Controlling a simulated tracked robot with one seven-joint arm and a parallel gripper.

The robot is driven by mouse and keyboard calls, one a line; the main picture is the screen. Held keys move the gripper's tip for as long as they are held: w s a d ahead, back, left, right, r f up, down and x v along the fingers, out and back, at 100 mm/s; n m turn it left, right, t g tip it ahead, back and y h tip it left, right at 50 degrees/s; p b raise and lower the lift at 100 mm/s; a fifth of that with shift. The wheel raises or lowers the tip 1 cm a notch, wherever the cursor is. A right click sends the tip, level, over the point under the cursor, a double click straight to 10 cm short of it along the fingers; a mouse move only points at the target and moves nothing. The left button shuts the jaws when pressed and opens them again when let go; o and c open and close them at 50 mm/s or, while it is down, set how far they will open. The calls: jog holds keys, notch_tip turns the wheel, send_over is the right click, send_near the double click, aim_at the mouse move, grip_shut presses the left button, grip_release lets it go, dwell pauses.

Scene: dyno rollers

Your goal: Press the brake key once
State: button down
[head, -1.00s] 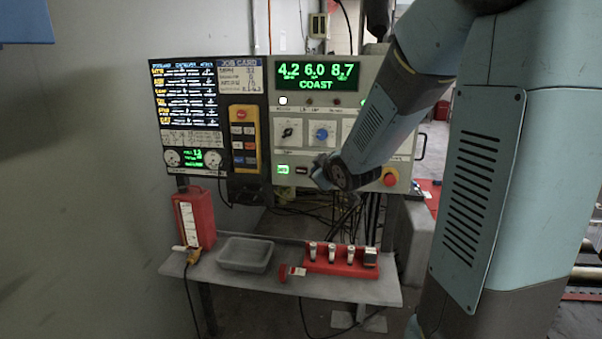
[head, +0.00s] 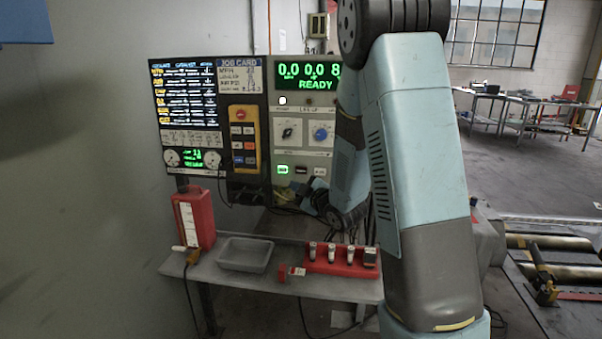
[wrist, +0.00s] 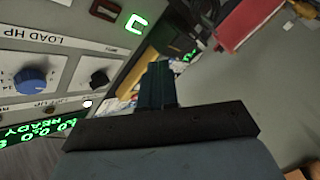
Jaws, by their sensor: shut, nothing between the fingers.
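The wrist view shows the lit key (wrist: 137,22) and the dark key (wrist: 105,10). My gripper (wrist: 158,75) is shut and empty, apart from these keys; in the head view it is near the panel's lower edge.
A yellow pendant (head: 243,140) with several buttons hangs left of the keys. A blue knob (head: 320,133) is above them. The shelf (head: 215,279) below holds a red container (head: 194,220), a grey tray (head: 246,254) and a red rack (head: 341,261). My arm hides the panel's right side.

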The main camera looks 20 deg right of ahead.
jog(key=shift+w, duration=0.1)
send_near(296, 170)
jog(key=shift+w+a+f, duration=0.15)
jog(key=shift+w+a, duration=0.65)
jog(key=shift+w, duration=0.2)
jog(key=shift+w+a+f, duration=0.2)
jog(key=shift+w+a, duration=0.55)
jog(key=shift+w, duration=0.3)
jog(key=shift+w, duration=0.1)
dwell(0.8)
jog(key=shift+w+d+r, duration=0.1)
jog(key=shift+w+d, duration=0.05)
jog(key=shift+w, duration=0.1)
jog(key=shift+w+d, duration=0.2)
jog(key=shift+w, duration=0.15)
dwell(0.8)
jog(key=shift+s+a, duration=0.1)
jog(key=shift+s, duration=0.05)
jog(key=shift+s+a, duration=0.25)
jog(key=shift+s, duration=0.3)
jog(key=shift+s, duration=0.1)
dwell(0.3)
jog(key=shift+s+a, duration=0.35)
jog(key=shift+s, duration=0.4)
jog(key=shift+s+a, duration=0.35)
jog(key=shift+s, duration=0.4)
jog(key=shift+s+a, duration=0.35)
jog(key=shift+s, duration=0.35)
